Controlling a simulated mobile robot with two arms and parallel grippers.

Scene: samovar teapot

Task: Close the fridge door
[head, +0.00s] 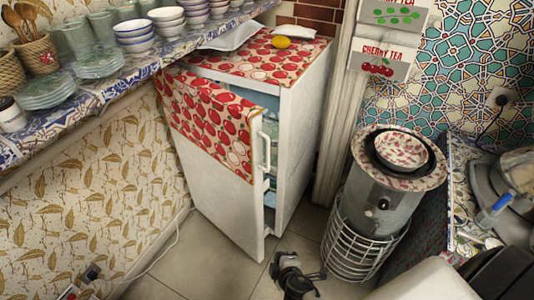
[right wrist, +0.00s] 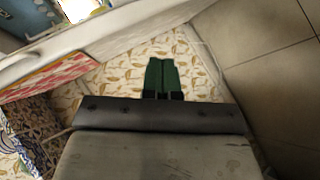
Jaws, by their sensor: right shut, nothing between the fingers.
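Shelves show in the gap between door and body. My right gripper (head: 292,280) is low in front of the door's bottom edge, apparently apart from it. In the right wrist view its green fingers (right wrist: 161,70) are together and empty, with the white door edge (right wrist: 70,42) at upper left. My left gripper is not in view.
A metal samovar-like stove (head: 378,200) with a bowl on top stands right of the fridge. A tiled shelf (head: 105,85) with bowls and plates overhangs on the left. Tiled floor (head: 200,265) is clear in front of the door. A cable (head: 160,255) runs along the wall.

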